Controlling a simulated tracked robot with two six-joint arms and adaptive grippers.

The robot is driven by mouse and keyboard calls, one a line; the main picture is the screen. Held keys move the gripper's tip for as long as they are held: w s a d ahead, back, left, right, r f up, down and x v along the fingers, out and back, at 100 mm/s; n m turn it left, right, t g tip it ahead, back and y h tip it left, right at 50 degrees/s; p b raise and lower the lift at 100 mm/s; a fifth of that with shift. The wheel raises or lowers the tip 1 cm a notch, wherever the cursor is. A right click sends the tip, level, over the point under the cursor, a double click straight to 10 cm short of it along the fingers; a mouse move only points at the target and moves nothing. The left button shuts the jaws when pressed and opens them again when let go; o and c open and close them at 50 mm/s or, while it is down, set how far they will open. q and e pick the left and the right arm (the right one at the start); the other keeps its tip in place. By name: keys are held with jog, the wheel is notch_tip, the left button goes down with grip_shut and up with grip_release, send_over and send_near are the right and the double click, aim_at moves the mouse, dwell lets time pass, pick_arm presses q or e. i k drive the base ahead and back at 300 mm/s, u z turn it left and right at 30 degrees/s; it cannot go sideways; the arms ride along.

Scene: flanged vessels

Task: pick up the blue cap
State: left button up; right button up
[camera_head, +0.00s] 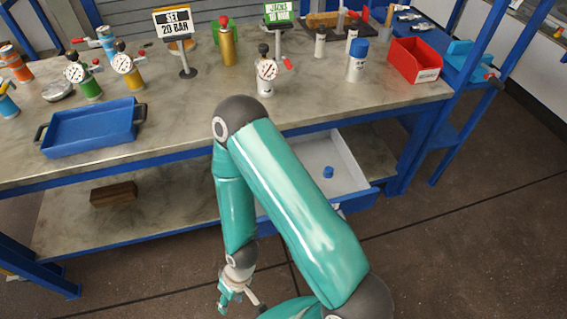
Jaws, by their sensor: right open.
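A small blue cap (328,172) lies on the pale floor of an open drawer (312,160) under the worktop. A white bottle with a blue top (357,60) stands at the back right of the worktop, so a second blue lid-like part shows there. My right gripper (240,302) is low at the bottom of the view, left of and nearer than the drawer. It is open, well apart from the small blue cap, and nothing shows between its fingers. My right arm hides the left part of the drawer. My left gripper is not in view.
The worktop (185,115) has a bare middle. A blue tray (92,128) sits at its left and a red bin (414,60) at its right. Several gauged vessels stand along it. A brown block (114,193) lies on the lower shelf. Blue legs stand at both sides.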

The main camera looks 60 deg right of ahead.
aim_at(328, 172)
jog(key=z, duration=0.45)
jog(key=i, duration=0.15)
jog(key=u, duration=1.65)
jog(key=k, duration=1.45)
jog(key=z, duration=0.9)
jog(key=k, duration=0.55)
jog(key=z, duration=0.65)
jog(key=i, duration=0.3)
